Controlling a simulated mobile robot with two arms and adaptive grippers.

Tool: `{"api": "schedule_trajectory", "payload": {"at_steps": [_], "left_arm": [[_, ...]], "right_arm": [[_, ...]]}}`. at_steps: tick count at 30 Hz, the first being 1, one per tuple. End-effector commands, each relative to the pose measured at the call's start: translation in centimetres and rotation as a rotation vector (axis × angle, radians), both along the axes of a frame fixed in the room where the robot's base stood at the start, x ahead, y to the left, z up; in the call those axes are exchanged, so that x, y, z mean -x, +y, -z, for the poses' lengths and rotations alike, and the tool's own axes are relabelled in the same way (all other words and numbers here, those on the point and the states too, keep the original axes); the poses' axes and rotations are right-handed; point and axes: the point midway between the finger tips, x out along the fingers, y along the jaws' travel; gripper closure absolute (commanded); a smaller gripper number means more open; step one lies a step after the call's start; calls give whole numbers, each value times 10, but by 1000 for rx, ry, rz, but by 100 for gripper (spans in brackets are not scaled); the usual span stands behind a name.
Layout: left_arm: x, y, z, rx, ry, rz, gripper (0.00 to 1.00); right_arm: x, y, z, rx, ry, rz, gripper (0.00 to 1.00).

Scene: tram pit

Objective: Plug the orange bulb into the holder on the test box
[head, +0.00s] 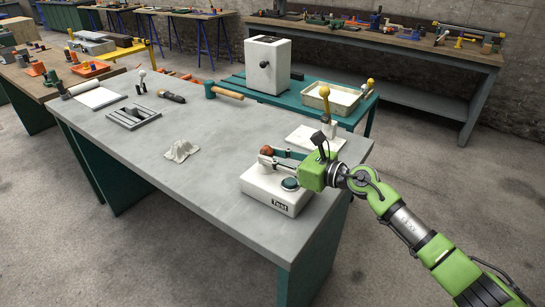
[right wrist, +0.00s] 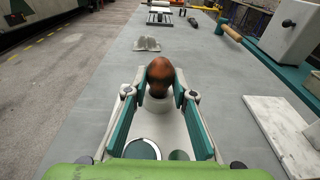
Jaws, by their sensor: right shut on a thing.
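The white test box (head: 275,197), labelled "Test", sits near the right end of the grey table. My right gripper (head: 267,157) is above it, its fingers pointing left, shut on the orange bulb (head: 267,150). In the right wrist view the dark orange bulb (right wrist: 160,72) stands upright between the teal-padded fingertips (right wrist: 157,92). A white round part (right wrist: 157,102) shows directly below the bulb. I cannot tell whether it is the holder or the bulb's base, nor whether the bulb is seated. A dark round disc (head: 290,184) is on the box top. My left gripper is out of view.
A white slab (head: 306,137) lies behind the gripper. A crumpled cloth (head: 181,151), a grey slotted tray (head: 134,116), a flashlight (head: 172,96) and a hammer (head: 225,91) lie farther left. A white cabinet (head: 268,66) stands behind. The table's front left is clear.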

Motion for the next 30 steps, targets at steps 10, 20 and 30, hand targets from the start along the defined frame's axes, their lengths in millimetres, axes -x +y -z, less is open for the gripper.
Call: {"api": "schedule_trajectory", "payload": {"at_steps": [10,20,30], "left_arm": [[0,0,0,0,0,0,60],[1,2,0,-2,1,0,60],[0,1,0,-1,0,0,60]], "right_arm": [[0,0,1,2,3,-1,56],[4,-6,1,2,2,0,56],[42,-57,-8,4,3,1,56]]}}
